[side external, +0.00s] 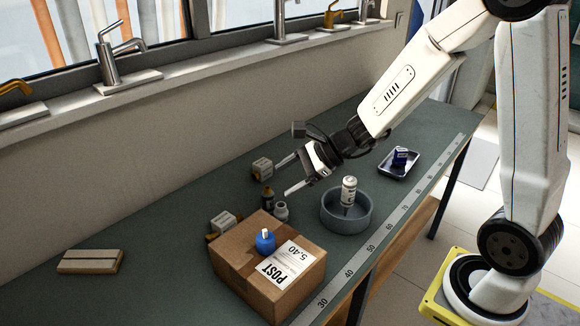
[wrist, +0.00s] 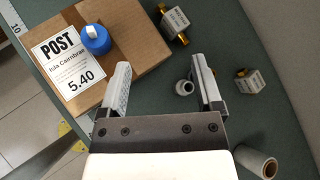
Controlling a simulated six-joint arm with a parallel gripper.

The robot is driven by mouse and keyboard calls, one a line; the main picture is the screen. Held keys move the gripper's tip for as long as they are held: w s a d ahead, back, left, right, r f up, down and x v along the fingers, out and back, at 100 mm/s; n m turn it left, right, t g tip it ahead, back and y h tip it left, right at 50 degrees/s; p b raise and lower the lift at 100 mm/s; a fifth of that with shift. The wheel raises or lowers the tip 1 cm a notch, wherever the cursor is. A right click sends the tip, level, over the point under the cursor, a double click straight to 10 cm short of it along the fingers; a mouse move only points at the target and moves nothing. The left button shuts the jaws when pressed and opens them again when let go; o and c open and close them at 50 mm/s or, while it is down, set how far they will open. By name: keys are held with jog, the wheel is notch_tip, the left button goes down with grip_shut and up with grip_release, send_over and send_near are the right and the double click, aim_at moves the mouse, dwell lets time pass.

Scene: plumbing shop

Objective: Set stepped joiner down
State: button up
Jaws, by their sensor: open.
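The stepped joiner appears to be the small grey hollow fitting (side external: 281,212) standing on the bench behind the cardboard parcel. In the wrist view the same grey fitting (wrist: 184,87) shows beyond the palm, just left of the right finger. My gripper (side external: 283,178) is open and empty above the bench, with its fingers pointing toward the parcel side. In the wrist view my gripper (wrist: 160,62) shows its two fingers wide apart with nothing between their pads. The fitting looks apart from both fingers.
The parcel (side external: 240,272) carries a blue item (side external: 265,242). A dark fitting (side external: 267,197) and tagged pieces (side external: 263,168) (side external: 223,221) stand near. A tray (side external: 413,163) lies behind. A grey tube (wrist: 257,161) is at lower right.

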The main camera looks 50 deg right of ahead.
jog(key=w+d+m+t+h, duration=0.3)
jog(key=w+d+m+t, duration=0.3)
jog(key=m, duration=0.4)
jog(key=g, duration=0.1)
send_over(283, 205)
jog(key=s, duration=0.2)
notch_tip(283, 205, down, 9)
jog(key=shift+d+f+n, duration=0.15)
jog(key=shift+d+n, duration=0.15)
jog(key=shift+d, duration=0.05)
jog(key=shift+f, duration=0.15)
jog(key=shift+f, duration=1.75)
jog(key=shift+f, duration=0.1)
jog(key=shift+f, duration=1.55)
jog(key=shift+x, duration=1.45)
